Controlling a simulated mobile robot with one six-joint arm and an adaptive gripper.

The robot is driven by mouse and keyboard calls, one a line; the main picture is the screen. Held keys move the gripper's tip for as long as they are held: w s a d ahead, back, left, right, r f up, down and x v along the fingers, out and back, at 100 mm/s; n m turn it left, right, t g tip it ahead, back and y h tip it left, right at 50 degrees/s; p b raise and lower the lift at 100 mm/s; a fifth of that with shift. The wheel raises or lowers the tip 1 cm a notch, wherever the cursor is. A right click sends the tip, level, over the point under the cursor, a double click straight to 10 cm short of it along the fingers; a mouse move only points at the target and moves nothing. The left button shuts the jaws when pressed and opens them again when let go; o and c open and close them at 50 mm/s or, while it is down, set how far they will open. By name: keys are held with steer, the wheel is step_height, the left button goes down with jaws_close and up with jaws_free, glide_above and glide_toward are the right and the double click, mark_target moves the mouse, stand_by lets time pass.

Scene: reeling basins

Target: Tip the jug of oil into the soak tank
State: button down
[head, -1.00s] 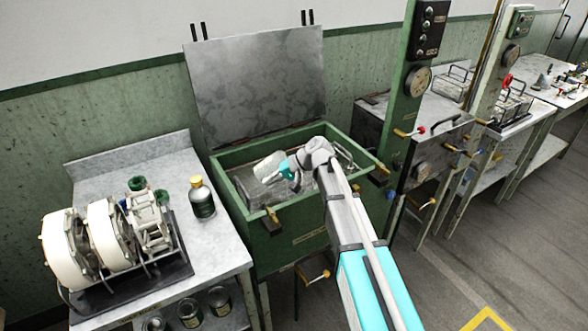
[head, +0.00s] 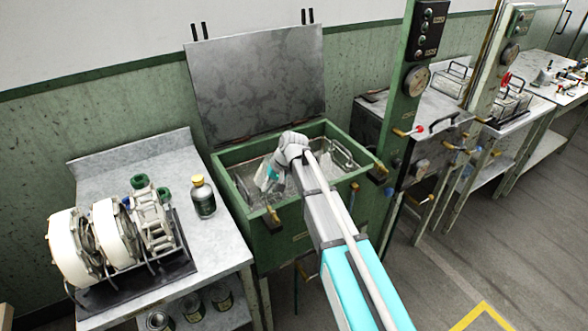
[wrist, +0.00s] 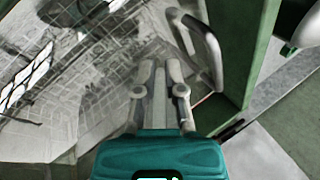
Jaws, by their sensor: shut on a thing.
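The green soak tank (head: 316,228) stands open in the head view, its grey lid (head: 258,85) raised behind it. My gripper (wrist: 160,72) is over the inside of the tank. Its fingers are shut on a thin grey part (wrist: 160,98), which I take to be the jug's handle. A pale, see-through body, apparently the jug (head: 261,173), shows beside my gripper in the head view. It is low inside the tank opening and looks tilted. My wrist hides part of it, and I cannot make out any oil flowing. The tank's rim (wrist: 238,62) is right of the fingers in the wrist view.
A dark bottle with a yellow cap (head: 204,200) and a white-wheeled machine (head: 110,235) stand on the left table. A wire basket handle (head: 342,152) shows at the tank's right end. A green post (head: 405,110) with a gauge rises to the right.

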steer(key=shift+s+a+f+t+h, duration=0.1)
steer(key=shift+a+f+h, duration=0.3)
steer(key=shift+h, duration=0.5)
steer(key=shift+w+a+f+t+h, duration=0.1)
steer(key=shift+a+f+h, duration=0.3)
steer(key=shift+h, duration=0.5)
steer(key=shift+s+a+f+t+h, duration=0.1)
steer(key=shift+a+f+h, duration=0.3)
steer(key=shift+h, duration=0.5)
steer(key=shift+r, duration=0.1)
